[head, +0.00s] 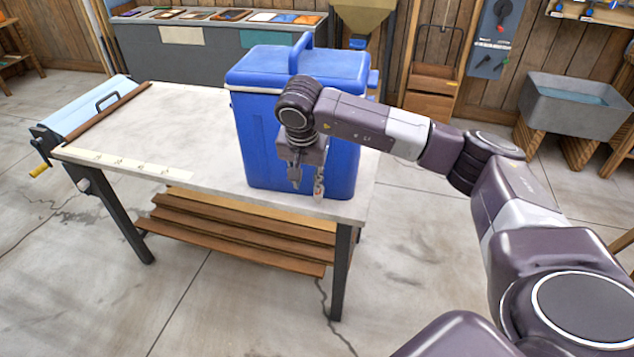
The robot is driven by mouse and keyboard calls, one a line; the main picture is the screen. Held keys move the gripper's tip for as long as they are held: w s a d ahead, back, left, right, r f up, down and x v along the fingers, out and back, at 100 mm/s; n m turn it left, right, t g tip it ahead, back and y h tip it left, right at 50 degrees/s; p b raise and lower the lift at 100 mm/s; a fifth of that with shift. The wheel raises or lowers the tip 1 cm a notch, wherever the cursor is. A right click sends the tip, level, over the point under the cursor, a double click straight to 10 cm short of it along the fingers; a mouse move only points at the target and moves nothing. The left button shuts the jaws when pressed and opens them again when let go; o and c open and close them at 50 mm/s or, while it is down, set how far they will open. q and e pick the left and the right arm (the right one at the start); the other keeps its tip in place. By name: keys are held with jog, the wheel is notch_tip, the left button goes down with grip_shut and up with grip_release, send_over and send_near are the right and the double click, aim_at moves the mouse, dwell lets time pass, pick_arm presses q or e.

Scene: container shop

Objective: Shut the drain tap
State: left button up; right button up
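A blue cooler (258,150) with a lid and raised carry handle stands upright near the right end of the workbench. My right gripper (306,186) points down in front of the cooler's lower front face. Its two fingers look spread apart, with blue showing between them. A small pale piece with a reddish mark, which looks like the drain tap (319,187), shows at the right finger. The finger partly hides it, so I cannot tell whether they touch or how the tap is turned. My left gripper is out of view.
The workbench top (190,120) is clear left of the cooler. A crank-handled device (85,110) is at its left end, and planks (235,235) lie on its lower shelf. A grey sink (575,105) stands at the back right. The floor in front is free.

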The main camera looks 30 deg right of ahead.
jog(key=shift+h, duration=0.5)
jog(key=d+f, duration=0.1)
jog(key=w+d+f+p, duration=0.1)
jog(key=d+f, duration=0.1)
jog(key=w+d+f, duration=0.1)
jog(key=f, duration=0.1)
jog(key=shift+w+d+f+p, duration=0.1)
jog(key=shift+d+f+p, duration=0.1)
jog(key=shift+p, duration=0.1)
jog(key=shift+r, duration=0.1)
grip_shut()
